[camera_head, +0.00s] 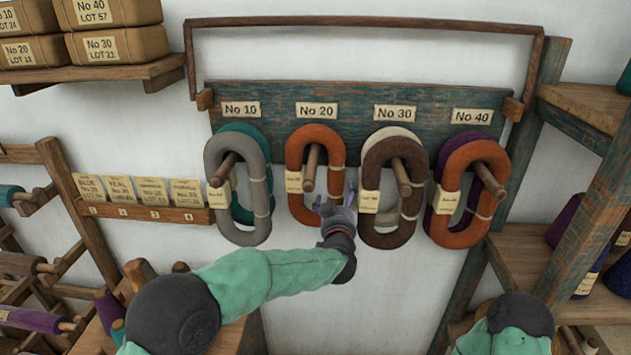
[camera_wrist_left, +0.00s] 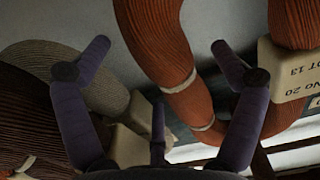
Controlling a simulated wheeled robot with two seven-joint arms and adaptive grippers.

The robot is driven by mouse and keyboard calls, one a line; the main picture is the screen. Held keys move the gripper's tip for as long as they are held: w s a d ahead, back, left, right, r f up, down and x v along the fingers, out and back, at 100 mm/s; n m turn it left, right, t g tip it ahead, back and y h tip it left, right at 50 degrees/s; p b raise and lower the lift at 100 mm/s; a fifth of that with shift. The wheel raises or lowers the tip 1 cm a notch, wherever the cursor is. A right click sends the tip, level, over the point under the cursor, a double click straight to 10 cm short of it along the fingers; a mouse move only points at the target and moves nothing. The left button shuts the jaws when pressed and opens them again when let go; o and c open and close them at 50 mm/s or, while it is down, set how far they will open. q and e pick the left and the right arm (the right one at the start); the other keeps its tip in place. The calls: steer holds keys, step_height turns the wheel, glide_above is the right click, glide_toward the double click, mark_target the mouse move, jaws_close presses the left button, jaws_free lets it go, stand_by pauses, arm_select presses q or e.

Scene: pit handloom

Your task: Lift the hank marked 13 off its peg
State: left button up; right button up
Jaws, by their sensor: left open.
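The orange hank (camera_head: 296,152) hangs on the wooden peg (camera_head: 312,165) under the No 20 plate. Its paper tag (camera_wrist_left: 288,72) reads LOT 13 and No 20 in the left wrist view, where the writing is turned over. My left gripper (camera_head: 337,203) is at the lower right of this hank, beside the brown hank. In the left wrist view my left gripper (camera_wrist_left: 160,48) is open, its fingers spread with a strand of the orange hank (camera_wrist_left: 178,60) showing between them, beyond the tips. I cannot tell whether they touch. My right gripper is out of view.
The brown hank (camera_head: 378,226) hangs close on the right, the grey hank (camera_head: 215,160) on the left, and another orange hank (camera_head: 488,152) under No 40. The peg board (camera_head: 270,100) is on a white wall, with a wooden frame above. Shelves stand on both sides.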

arm_select(q)
steer(key=shift+w, duration=0.8)
steer(key=shift+r, duration=0.1)
steer(key=c, duration=1.4)
